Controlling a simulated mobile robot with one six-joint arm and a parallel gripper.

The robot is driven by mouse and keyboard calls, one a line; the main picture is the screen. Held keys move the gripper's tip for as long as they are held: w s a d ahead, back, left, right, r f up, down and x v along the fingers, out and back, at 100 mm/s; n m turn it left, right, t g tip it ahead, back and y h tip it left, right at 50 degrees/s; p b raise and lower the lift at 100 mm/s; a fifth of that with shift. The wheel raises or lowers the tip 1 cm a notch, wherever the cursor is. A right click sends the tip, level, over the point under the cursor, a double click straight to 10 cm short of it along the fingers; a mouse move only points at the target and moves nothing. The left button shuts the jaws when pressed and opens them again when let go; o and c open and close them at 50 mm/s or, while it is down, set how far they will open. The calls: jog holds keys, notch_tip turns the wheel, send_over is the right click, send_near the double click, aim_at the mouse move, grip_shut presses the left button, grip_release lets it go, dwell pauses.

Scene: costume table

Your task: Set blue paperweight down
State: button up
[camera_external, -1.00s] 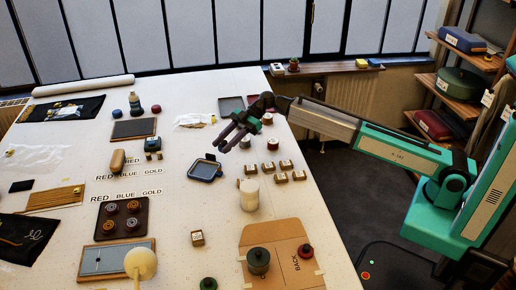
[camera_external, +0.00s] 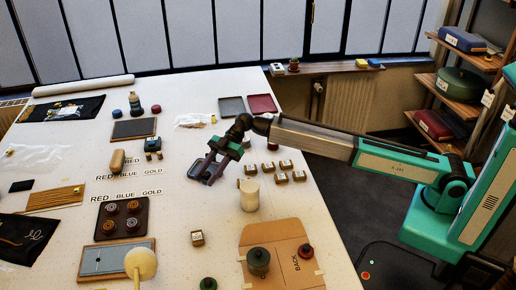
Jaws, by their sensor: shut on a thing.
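My gripper (camera_external: 203,173) is at the middle of the table, pointing down and to the left.
A cream cylinder (camera_external: 249,195) and several small labelled blocks (camera_external: 283,166) stand right of the tray. A dark board with round pieces (camera_external: 122,218) lies to the left. Grey (camera_external: 231,106) and red (camera_external: 262,104) trays lie behind. Bare table is in front of the tray.

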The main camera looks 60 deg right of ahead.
aim_at(211, 200)
jog(key=shift+f+p, duration=0.75)
jog(key=shift+f, duration=2.35)
grip_shut()
jog(key=shift+f, duration=0.1)
jog(key=shift+f+p, duration=0.5)
jog(key=shift+f, duration=0.9)
jog(key=shift+s+d+f, duration=0.1)
jog(key=shift+f, duration=0.4)
jog(key=o, duration=1.2)
grip_release()
jog(key=shift+f, duration=0.2)
jog(key=shift+o, duration=0.2)
jog(key=shift+r, duration=0.15)
